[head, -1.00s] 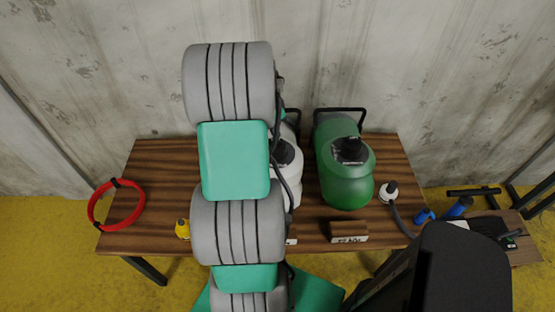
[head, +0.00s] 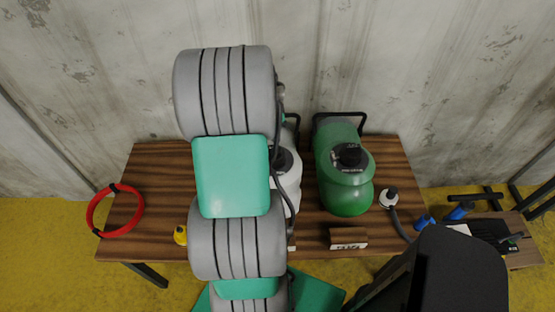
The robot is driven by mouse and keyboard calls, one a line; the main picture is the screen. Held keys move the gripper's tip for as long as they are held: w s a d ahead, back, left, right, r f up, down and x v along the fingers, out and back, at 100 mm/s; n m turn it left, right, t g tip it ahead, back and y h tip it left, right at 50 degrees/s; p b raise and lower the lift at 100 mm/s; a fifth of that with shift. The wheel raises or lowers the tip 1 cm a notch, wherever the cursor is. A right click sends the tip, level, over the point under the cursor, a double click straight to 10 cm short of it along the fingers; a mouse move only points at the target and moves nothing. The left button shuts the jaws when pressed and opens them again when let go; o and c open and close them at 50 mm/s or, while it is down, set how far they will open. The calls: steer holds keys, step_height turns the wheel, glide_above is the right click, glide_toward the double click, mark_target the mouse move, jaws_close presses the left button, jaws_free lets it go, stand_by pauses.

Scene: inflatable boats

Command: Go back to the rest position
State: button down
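My arm, with grey and teal links, rises through the middle of the head view in front of the wooden table (head: 160,190). My gripper is not in view; its fingers do not show anywhere. On the table a green tank (head: 345,180) with a black cap stands right of the arm. A white tank (head: 290,175) stands beside it, partly hidden behind the arm. No object is seen held.
A red ring (head: 118,232) lies at the table's left end, over the edge. A yellow item (head: 180,235), a brown block with a label (head: 348,238) and a white-capped hose (head: 389,197) lie near the front. Blue items (head: 460,211) are on a lower surface at right. A wall stands behind.

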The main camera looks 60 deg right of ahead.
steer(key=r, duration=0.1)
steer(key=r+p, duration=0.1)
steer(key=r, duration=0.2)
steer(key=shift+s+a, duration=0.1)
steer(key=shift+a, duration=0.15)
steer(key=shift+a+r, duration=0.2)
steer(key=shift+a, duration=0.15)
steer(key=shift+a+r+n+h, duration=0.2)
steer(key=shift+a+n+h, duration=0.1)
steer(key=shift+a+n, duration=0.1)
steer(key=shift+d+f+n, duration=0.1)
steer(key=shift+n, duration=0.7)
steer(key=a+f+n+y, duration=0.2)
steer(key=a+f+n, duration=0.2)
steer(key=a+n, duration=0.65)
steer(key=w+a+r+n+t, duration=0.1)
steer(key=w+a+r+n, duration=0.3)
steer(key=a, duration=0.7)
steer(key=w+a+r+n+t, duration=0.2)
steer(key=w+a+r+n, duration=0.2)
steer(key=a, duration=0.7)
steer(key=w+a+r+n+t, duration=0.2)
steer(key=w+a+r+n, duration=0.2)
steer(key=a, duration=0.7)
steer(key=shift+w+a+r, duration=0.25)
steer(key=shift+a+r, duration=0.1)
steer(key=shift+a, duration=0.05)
